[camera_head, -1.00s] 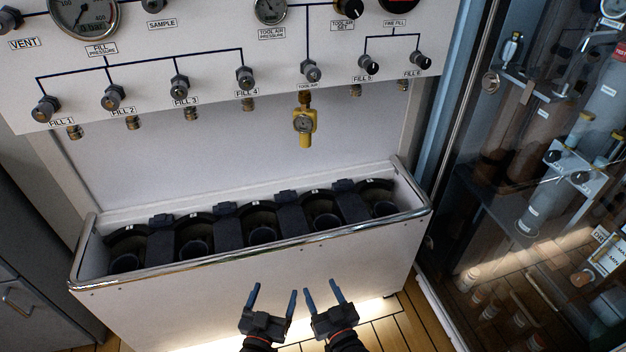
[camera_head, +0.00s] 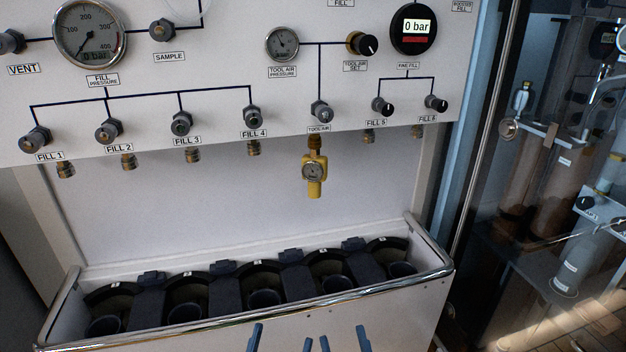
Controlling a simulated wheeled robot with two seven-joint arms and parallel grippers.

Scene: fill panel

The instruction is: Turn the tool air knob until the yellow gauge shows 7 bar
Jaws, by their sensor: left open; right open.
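The tool air knob, labelled TOOL AIR SET (camera_head: 367,44), is a black knob with a brass collar on the white panel. A small tool air pressure gauge (camera_head: 283,44) sits to its left. The TOOL AIR valve (camera_head: 321,111) is below. Under it hangs the yellow gauge (camera_head: 313,171), whose dial is too small to read. My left gripper (camera_head: 281,341) and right gripper (camera_head: 337,341) show only blue fingertips at the bottom edge. Both are open and empty, well below the panel, apart from everything. Their bodies are out of view.
A white trough with a metal rim (camera_head: 250,310) holding black cylinder slots stands below the panel, above my grippers in the picture. A fill pressure gauge (camera_head: 88,32) and a 0 bar display (camera_head: 413,28) are on the panel. A glass cabinet (camera_head: 550,190) stands right.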

